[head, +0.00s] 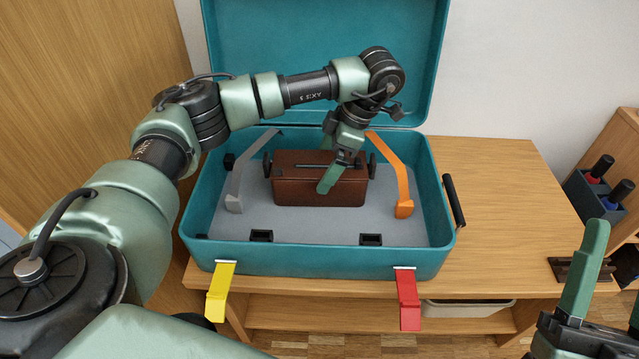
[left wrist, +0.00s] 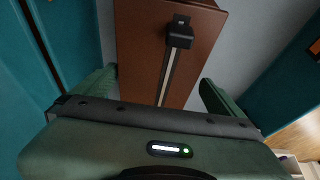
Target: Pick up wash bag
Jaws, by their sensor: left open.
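The wash bag (head: 300,192) is a brown box-like bag with a dark bar handle along its top. It lies in the open teal suitcase (head: 330,262). My left gripper (head: 336,182) is over the bag from above, open. In the left wrist view the brown bag (left wrist: 140,50) and its handle run between the two green fingers (left wrist: 158,92), with one finger on each side. I cannot tell whether the fingers touch it. In the head view the far finger is hidden. My right gripper (head: 608,290) is at the lower right, open and empty, away from the suitcase.
A grey strap (head: 237,185) and an orange strap (head: 403,190) stand inside the suitcase on either side of the bag. Yellow (head: 220,290) and red (head: 408,300) latches hang at the front. A bottle holder (head: 595,195) stands further right.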

